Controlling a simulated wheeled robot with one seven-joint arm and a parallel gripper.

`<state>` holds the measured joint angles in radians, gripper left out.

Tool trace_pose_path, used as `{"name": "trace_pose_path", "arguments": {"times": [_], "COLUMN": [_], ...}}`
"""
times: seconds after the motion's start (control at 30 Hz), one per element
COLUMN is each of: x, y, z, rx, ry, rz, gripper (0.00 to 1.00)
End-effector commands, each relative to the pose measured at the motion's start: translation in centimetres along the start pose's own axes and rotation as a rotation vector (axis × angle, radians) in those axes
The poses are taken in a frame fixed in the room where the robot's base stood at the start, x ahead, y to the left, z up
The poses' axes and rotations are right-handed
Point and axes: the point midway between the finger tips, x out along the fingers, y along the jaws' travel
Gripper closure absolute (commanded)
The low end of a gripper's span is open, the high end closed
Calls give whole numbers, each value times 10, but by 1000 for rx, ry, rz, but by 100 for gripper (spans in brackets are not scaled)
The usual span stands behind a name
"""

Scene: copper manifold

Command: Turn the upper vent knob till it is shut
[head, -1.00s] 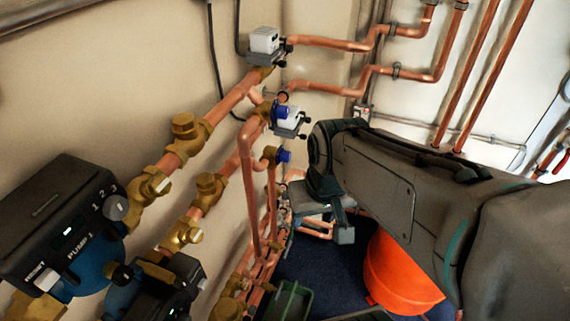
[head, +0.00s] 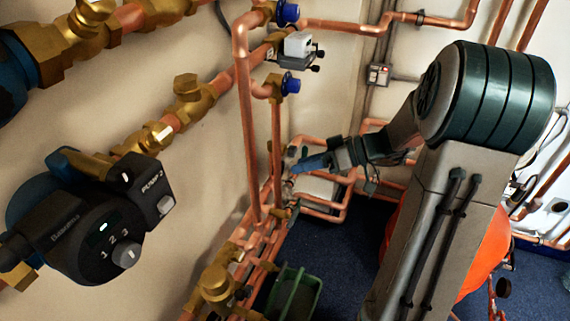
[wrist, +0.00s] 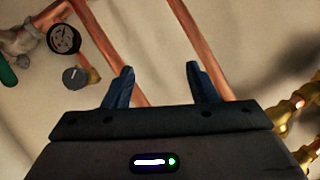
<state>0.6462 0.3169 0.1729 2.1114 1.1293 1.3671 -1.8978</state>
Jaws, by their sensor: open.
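Two blue round knobs on brass fittings sit one above the other on the copper pipes in the head view: an upper one (head: 287,12) near the top edge and a lower one (head: 290,83). I cannot tell for certain which knob is the upper vent knob. My gripper (head: 299,166) is well below both, close to the low copper pipes. In the wrist view my gripper (wrist: 160,70) is open, with nothing between its blue fingers. A small grey knob (wrist: 75,77) on a brass stem lies left of the fingers there, apart from them.
A round black gauge (wrist: 63,39) and copper pipes (wrist: 200,45) lie beyond the fingers. A pump (head: 95,215) and brass valves line the left wall. A grey-white actuator box (head: 298,45) sits between the blue knobs. A green crate (head: 294,295) and an orange container (head: 490,255) stand low.

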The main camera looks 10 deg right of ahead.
Motion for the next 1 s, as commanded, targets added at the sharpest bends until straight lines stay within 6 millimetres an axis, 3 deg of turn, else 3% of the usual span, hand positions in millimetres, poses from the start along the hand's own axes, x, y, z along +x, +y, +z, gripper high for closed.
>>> {"name": "trace_pose_path", "arguments": {"times": [0.03, 0.1, 0.33, 0.57, 1.0], "x": [0, -7, -33, -38, 38], "y": [27, 51, 106, 119, 125], "z": [16, 21, 32, 30, -8], "rx": [-43, -124, -322, -382, -382], "ry": [76, 178, 405, 462, 460], "rz": [9, 31, 137, 180, 176], "gripper": [48, 48, 48, 48, 48]}}
